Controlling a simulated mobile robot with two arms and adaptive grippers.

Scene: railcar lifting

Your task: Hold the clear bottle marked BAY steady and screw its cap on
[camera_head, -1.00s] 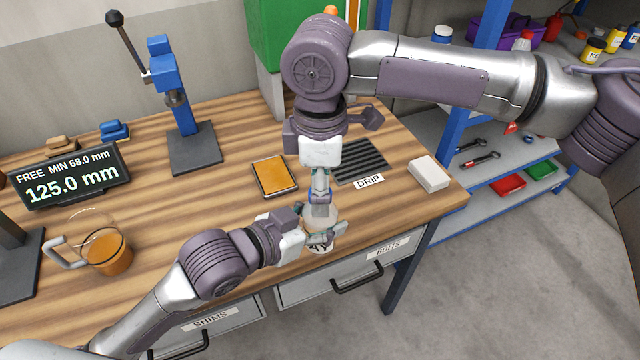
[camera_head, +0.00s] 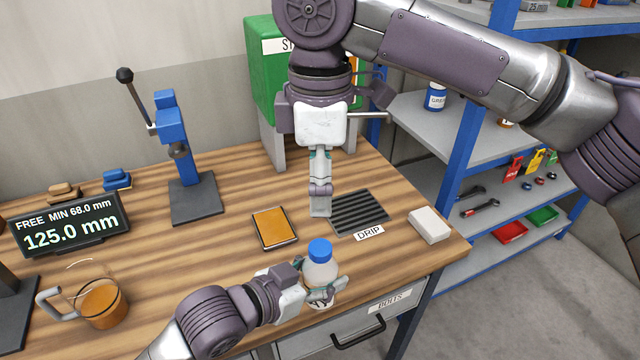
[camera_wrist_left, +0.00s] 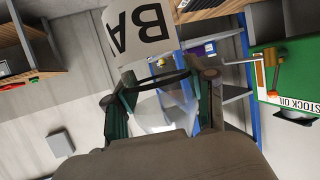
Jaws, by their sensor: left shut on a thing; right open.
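The clear bottle (camera_head: 321,274) stands upright near the front edge of the bench, with the blue cap (camera_head: 320,249) on its neck. How tight the cap is cannot be told. My left gripper (camera_head: 316,292) is shut around the bottle's lower body from the left. In the left wrist view the bottle's label (camera_wrist_left: 140,32) shows the letters BA, and the clear body is between the fingers of my left gripper (camera_wrist_left: 158,98). My right gripper (camera_head: 320,208) is open and empty, above and behind the cap, apart from it.
A DRIP grate (camera_head: 358,212), an orange pad (camera_head: 273,228) and a white block (camera_head: 430,225) lie behind the bottle. A jug of orange liquid (camera_head: 103,303), a display (camera_head: 70,224) and a blue press (camera_head: 172,132) are left. Shelves (camera_head: 500,205) stand right.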

